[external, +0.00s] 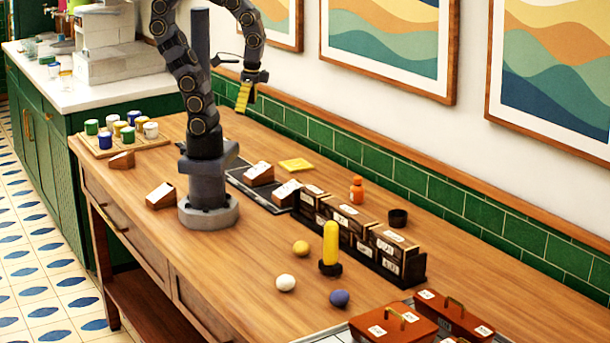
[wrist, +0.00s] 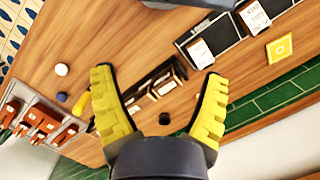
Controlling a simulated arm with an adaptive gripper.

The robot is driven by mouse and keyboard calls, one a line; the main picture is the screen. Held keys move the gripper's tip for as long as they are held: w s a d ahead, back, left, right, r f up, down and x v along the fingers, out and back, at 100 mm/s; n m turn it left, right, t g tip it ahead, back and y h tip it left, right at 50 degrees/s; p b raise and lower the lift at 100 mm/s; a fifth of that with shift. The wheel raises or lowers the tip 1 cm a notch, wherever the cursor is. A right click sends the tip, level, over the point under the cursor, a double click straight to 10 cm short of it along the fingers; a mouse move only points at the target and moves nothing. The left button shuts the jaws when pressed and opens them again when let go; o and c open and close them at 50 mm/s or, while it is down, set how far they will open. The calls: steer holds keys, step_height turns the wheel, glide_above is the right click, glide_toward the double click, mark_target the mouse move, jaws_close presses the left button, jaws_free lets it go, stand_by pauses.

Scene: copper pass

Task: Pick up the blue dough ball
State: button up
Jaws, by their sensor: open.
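The blue dough ball (external: 339,298) lies on the wooden table (external: 240,285) near its front, to the right of a white ball (external: 286,282). In the wrist view the blue ball (wrist: 62,97) is small, at the left, outside the fingers. My gripper (external: 243,97) is raised high above the far side of the table, well away from the ball. Its yellow fingers (wrist: 158,105) are spread apart with nothing between them but the table view behind.
A yellow ball (external: 301,248) and an upright yellow cylinder on a dark base (external: 331,245) stand near the blue ball. A dark rack of boxes (external: 390,268) stands behind them. Red-brown cases (external: 392,325) lie to the right. Bare wood surrounds the ball.

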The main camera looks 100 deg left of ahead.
steer(key=w+d+m, duration=0.4)
steer(key=w, duration=0.7)
steer(key=m+t, duration=0.2)
steer(key=m, duration=1.3)
glide_above(339, 291)
steer(key=f, duration=2.2)
steer(key=shift+w+d, duration=0.3)
steer(key=shift+d, duration=0.1)
steer(key=shift+d+f, duration=0.1)
steer(key=shift+f, duration=0.25)
steer(key=f, duration=0.5)
steer(key=a+f, duration=0.1)
steer(key=f, duration=0.1)
steer(key=shift+s+f, duration=0.2)
steer(key=shift+s, duration=0.05)
steer(key=c, duration=1.2)
